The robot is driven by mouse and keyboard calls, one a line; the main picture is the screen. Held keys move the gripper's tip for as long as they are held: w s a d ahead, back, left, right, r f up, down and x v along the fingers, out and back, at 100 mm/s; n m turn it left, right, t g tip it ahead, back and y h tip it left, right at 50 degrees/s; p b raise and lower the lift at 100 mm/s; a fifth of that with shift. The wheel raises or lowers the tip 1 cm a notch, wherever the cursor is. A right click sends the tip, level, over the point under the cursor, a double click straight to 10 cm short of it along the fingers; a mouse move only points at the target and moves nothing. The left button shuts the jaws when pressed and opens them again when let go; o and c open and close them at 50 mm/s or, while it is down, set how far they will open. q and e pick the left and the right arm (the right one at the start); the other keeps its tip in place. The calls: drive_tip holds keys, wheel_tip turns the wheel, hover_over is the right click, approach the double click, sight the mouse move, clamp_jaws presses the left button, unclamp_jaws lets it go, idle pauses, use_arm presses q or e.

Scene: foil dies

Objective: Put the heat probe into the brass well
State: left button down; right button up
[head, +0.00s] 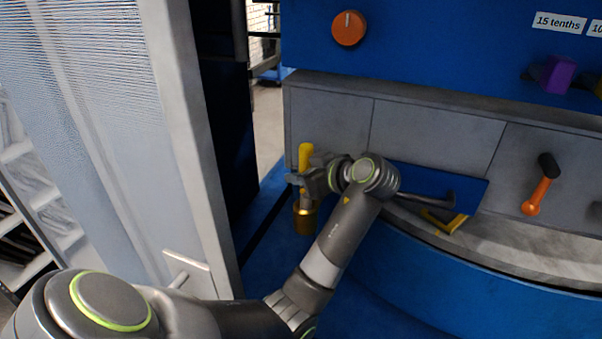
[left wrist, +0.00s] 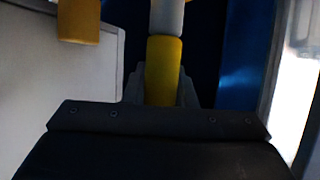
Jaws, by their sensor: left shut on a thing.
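The heat probe has a yellow handle (head: 305,154) and a grey shaft. My left gripper (head: 309,181) is shut on it, with the handle standing up above the jaws. The brass well (head: 304,219) is a small gold cup below the gripper, and the shaft's lower end overlaps its rim in the head view. In the left wrist view the yellow handle (left wrist: 163,70) sits between the fingers and the grey shaft runs up out of frame. A brass-yellow cylinder, likely the well (left wrist: 78,22), shows at upper left, apart from the shaft. The probe's tip is hidden. My right gripper is not in view.
An orange lever (head: 536,195) stands farther right. An orange knob (head: 348,28) and a purple knob (head: 560,74) are on the blue panel. A pale door (head: 190,150) is at left.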

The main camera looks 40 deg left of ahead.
use_arm(q)
drive_tip(key=shift+f+b, duration=1.1)
drive_tip(key=shift+f, duration=0.5)
drive_tip(key=c, duration=1.1)
unclamp_jaws()
drive_tip(key=shift+d, duration=0.1)
drive_tip(key=b+v, duration=0.5)
drive_tip(key=v, duration=1.2)
drive_tip(key=shift+d+r+b, duration=0.15)
drive_tip(key=shift+b, duration=0.2)
